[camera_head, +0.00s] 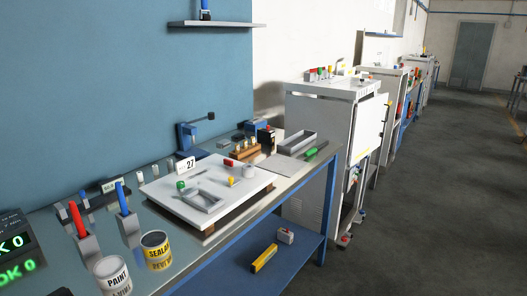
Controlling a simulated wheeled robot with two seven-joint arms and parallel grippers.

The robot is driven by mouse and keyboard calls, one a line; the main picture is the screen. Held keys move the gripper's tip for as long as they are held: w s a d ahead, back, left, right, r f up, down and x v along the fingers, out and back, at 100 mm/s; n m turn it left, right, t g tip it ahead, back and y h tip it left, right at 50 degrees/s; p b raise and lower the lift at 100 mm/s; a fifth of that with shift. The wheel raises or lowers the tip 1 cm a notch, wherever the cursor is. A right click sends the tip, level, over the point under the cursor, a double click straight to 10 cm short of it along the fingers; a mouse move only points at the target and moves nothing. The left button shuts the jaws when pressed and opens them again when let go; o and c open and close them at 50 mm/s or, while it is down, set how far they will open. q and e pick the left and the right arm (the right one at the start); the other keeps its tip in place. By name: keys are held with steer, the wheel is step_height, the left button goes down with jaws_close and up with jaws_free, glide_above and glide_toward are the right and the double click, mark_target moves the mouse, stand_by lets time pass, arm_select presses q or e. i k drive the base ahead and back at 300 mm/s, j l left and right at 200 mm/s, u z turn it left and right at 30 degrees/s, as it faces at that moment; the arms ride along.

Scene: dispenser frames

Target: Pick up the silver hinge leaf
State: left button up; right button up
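I cannot make out for sure which piece is the silver hinge leaf. Small silver-grey pieces (155,170) stand at the back of the workbench (290,190), behind the white board (160,190). The board carries a grey open rectangular frame (203,207), a green knob, a red piece, a yellow piece and a light grey cylinder (249,171). A plate marked 27 (186,164) stands at its back edge. Neither of my grippers is in view. A small dark shape at the bottom left edge is too cut off to identify.
Paint (113,277) and sealant (156,250) cans and holders with red (77,218) and blue (122,198) handles stand at the front left. A grey tray (297,143) and a green tool (317,149) lie at the far right end.

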mark_target(222, 143)
steer(key=i, duration=0.85)
steer(key=u, duration=0.35)
